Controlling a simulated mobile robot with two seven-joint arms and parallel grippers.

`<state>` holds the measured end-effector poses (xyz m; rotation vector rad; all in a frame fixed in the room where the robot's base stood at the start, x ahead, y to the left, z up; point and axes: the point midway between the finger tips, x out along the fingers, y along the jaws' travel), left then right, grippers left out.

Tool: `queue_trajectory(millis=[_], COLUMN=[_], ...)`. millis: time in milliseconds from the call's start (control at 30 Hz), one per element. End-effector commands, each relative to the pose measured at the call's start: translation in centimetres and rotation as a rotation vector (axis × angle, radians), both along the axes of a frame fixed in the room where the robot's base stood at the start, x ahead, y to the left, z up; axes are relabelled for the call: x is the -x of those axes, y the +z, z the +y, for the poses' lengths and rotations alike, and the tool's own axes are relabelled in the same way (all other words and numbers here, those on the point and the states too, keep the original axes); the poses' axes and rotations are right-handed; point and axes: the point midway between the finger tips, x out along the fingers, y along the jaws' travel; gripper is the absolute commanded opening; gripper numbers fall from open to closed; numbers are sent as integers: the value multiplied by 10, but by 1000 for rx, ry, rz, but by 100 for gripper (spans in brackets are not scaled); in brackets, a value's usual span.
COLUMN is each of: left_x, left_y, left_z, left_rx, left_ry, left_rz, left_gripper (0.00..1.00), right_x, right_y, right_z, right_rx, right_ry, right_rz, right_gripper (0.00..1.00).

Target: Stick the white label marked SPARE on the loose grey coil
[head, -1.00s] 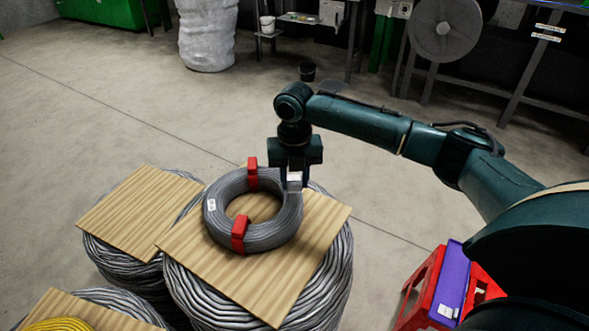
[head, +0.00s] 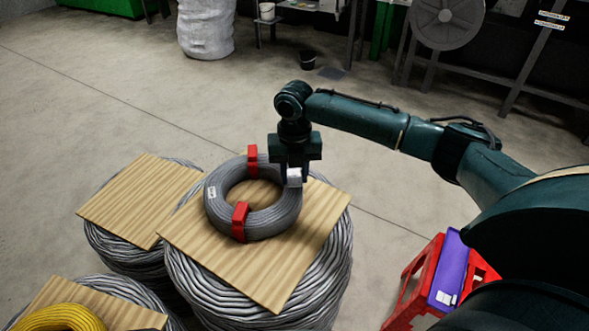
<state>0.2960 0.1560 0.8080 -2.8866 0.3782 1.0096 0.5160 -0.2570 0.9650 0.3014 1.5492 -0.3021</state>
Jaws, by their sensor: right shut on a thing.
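The loose grey coil (head: 277,223) lies flat on a wooden board (head: 265,282) on top of a large grey cable coil. Two red clips, one at the back (head: 252,158) and one at the front (head: 240,220), sit on it. A small white tag (head: 212,193) is on its left side. My right gripper (head: 294,176) points down over the coil's back right part. It is shut on a small white label (head: 294,178), whose print I cannot read. The label is at or just above the coil; I cannot tell if they touch. My left gripper is not in view.
A second board (head: 135,205) on a grey coil stands to the left. A yellow coil (head: 62,318) lies on a board at the front left.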

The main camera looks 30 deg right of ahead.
Motion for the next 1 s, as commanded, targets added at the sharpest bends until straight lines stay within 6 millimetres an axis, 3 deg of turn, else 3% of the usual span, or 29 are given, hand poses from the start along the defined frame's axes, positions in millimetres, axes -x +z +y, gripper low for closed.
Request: queue_trajectory(millis=[1000], left_x=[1], left_y=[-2], left_z=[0], left_rx=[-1], left_ry=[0], left_rz=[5], left_gripper=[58], right_x=[0], right_y=[-7], right_z=[0], right_rx=[0], right_ry=[1], right_rz=[0], right_gripper=[8])
